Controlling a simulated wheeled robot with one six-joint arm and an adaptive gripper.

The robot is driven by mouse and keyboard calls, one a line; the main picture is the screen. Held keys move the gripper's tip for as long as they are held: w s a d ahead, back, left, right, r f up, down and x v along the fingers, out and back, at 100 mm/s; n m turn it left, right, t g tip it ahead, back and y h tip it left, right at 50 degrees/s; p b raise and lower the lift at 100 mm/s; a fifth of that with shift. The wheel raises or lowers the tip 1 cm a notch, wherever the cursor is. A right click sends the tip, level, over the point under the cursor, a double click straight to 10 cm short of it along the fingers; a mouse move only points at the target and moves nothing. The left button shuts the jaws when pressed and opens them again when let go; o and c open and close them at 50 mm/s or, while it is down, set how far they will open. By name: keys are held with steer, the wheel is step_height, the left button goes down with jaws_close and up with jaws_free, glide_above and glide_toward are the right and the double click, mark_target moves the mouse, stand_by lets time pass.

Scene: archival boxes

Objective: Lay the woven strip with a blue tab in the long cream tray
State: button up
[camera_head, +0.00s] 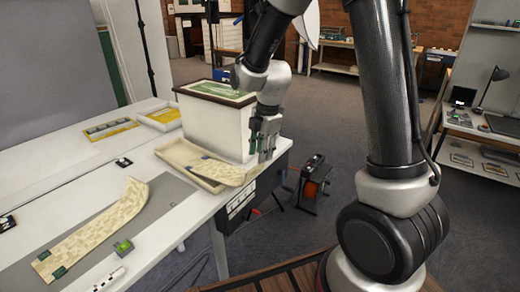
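A cream woven strip (217,170) lies in the long cream tray (172,148), its right end raised near the tray's right-hand wall. A small dark bluish tab (205,158) shows near its far left end. My gripper (264,157) points down just beyond the strip's right end, beside the tall white box. Its fingers look apart with nothing clearly between them, though the fingertips are small in view. A second woven strip (95,228) lies on the grey mat at the left, with dark green tabs (50,263) at its near end and its far end curled up.
A tall white box (213,128) with a dark-rimmed green top stands right behind the tray. A shallow tray with yellow content (163,115) and a flat grey-yellow case (111,129) lie farther back.

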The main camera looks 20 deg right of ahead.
mark_target(257, 165)
steer(key=n, duration=0.1)
steer(key=w+n, duration=0.1)
steer(key=n, duration=0.1)
stand_by(0.4)
steer(key=f, duration=0.5)
steer(key=w+a+f, duration=0.1)
steer(key=f, duration=0.1)
steer(key=shift+f, duration=0.3)
